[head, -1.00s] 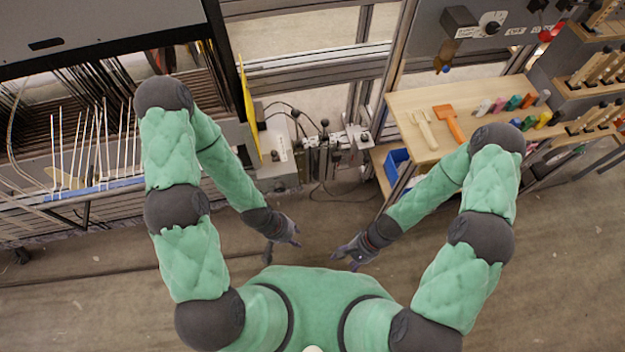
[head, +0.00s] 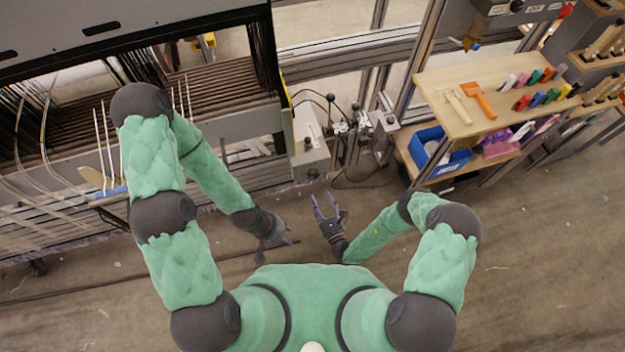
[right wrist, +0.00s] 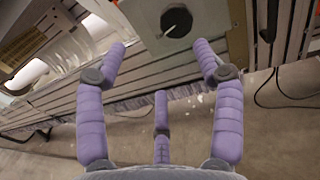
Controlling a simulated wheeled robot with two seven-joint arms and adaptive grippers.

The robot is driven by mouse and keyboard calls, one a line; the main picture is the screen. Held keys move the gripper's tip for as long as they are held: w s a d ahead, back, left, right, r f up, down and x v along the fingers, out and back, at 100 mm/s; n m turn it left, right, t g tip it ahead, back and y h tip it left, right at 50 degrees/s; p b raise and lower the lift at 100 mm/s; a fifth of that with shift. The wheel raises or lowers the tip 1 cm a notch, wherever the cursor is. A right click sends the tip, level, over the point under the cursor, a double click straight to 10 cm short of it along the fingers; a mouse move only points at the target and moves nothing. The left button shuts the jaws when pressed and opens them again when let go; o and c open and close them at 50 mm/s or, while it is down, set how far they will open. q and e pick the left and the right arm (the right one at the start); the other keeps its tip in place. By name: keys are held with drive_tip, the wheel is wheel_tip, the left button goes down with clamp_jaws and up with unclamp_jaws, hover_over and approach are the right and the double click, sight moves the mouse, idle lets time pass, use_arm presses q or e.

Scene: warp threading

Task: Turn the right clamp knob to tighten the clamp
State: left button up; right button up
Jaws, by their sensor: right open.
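A clamp assembly (head: 345,130) with dark ball-ended knobs and levers sits on the frame rail ahead of me in the head view. I cannot tell which knob is the right clamp knob. My right gripper (head: 325,206) is open and empty, pointing forward, short of the rail. In the right wrist view its purple fingers (right wrist: 160,75) are spread wide below a grey box. That box carries a round dark dial (right wrist: 176,20) with a pale pointer. My left gripper (head: 281,236) hangs lower, to the left, apart from everything; its finger opening is unclear.
The grey box (head: 310,155) stands left of the clamps. The loom with dark warp threads (head: 215,95) fills the left. A wooden shelf (head: 440,85) with tools and a blue bin (head: 430,140) stand at right. The floor before me is free.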

sight(315, 177)
drive_tip(key=shift+m+t+h, duration=0.4)
drive_tip(key=shift+m+h, duration=0.1)
drive_tip(key=shift+h, duration=0.4)
drive_tip(key=b+x, duration=0.1)
drive_tip(key=x, duration=0.2)
drive_tip(key=b+x, duration=0.1)
drive_tip(key=x, duration=0.2)
drive_tip(key=d+b+x, duration=0.1)
drive_tip(key=x, duration=0.3)
drive_tip(key=shift+w+d+f, duration=0.1)
drive_tip(key=shift+w+f, duration=0.2)
drive_tip(key=shift+f, duration=0.1)
drive_tip(key=c, duration=1.1)
